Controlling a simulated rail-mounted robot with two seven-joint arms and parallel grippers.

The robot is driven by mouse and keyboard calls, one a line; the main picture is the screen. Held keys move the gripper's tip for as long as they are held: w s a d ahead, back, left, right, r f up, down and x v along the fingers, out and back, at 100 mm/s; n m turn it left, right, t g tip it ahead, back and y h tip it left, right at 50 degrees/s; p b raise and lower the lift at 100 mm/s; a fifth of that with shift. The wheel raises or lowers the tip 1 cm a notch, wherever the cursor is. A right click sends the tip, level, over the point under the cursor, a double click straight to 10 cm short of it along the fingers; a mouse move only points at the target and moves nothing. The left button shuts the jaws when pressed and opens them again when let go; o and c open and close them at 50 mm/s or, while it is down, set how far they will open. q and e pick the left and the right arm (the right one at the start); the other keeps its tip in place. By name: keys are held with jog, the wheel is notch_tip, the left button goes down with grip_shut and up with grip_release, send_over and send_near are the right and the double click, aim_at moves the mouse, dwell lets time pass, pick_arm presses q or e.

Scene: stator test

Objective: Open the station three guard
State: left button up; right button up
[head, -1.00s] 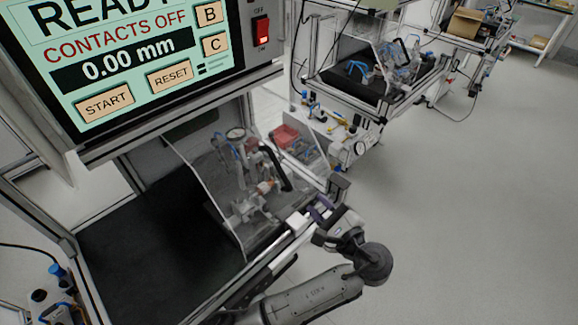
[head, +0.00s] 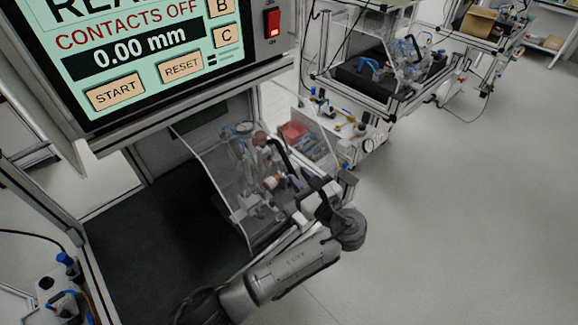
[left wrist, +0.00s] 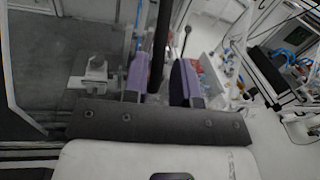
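The station guard (head: 215,180) is a clear panel cover standing over the test fixture (head: 262,175) on the near bench, and it looks closed. Its black bar handle (head: 277,152) slants down toward my left gripper (head: 297,184). In the left wrist view the two purple-padded fingers of my left gripper (left wrist: 160,82) are apart. The dark bar (left wrist: 161,40) shows between them, nearer the left finger; I cannot tell whether they touch. The gripper's wrist partly hides the handle's lower end in the head view. My right gripper is not in view.
A screen (head: 140,50) with a red switch (head: 272,22) hangs above the bench. The dark mat (head: 140,250) left of the guard is bare. Another station (head: 385,85) stands behind, with red bins (head: 293,131) nearer. Open floor (head: 470,220) lies to the right.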

aim_at(291, 168)
pick_arm(q)
jog(key=shift+x, duration=2.6)
grip_shut()
